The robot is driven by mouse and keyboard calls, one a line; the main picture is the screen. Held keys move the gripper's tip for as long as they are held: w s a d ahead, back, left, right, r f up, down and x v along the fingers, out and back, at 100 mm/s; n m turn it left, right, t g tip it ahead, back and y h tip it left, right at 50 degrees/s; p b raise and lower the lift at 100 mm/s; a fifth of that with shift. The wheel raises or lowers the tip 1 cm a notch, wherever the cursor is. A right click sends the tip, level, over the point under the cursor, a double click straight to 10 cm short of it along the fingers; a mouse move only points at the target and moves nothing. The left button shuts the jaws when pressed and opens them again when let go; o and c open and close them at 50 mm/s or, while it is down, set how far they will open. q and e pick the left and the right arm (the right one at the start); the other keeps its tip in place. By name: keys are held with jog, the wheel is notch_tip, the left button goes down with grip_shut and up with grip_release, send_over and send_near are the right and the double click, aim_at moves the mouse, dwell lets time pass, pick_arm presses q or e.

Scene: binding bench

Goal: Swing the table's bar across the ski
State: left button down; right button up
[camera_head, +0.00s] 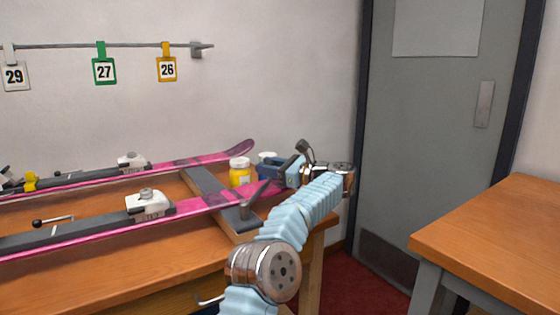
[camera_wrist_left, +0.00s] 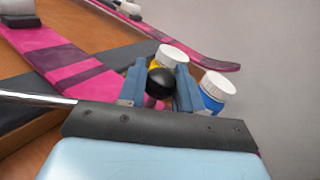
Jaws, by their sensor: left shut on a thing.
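The near pink ski (camera_head: 190,206) lies along the bench with its tip toward the right. In the left wrist view the ski (camera_wrist_left: 75,68) runs under my left gripper (camera_wrist_left: 158,86). The gripper's blue fingers are closed around a round black knob (camera_wrist_left: 161,81). The bar's metal rod (camera_wrist_left: 35,98) comes in from the left and passes behind the dark palm; its join to the knob is hidden. In the head view my left gripper (camera_head: 274,169) is above the ski's tip end, and a grey bar piece (camera_head: 254,199) overlaps the ski there. My right gripper is not in view.
A second pink ski (camera_head: 195,161) lies behind. Dark supports (camera_head: 207,184) carry the skis. Another table (camera_head: 500,235) stands at right, with floor between.

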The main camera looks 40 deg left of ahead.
pick_arm(q)
jog(key=shift+s+a+n+g+p, duration=0.3)
jog(key=shift+a+n+g+p, duration=0.3)
jog(key=shift+a+g, duration=0.35)
jog(key=shift+d, duration=0.1)
jog(key=c, duration=0.8)
grip_release()
jog(key=v, duration=1.2)
jog(key=shift+r+p, duration=0.15)
jog(key=shift+p, duration=0.25)
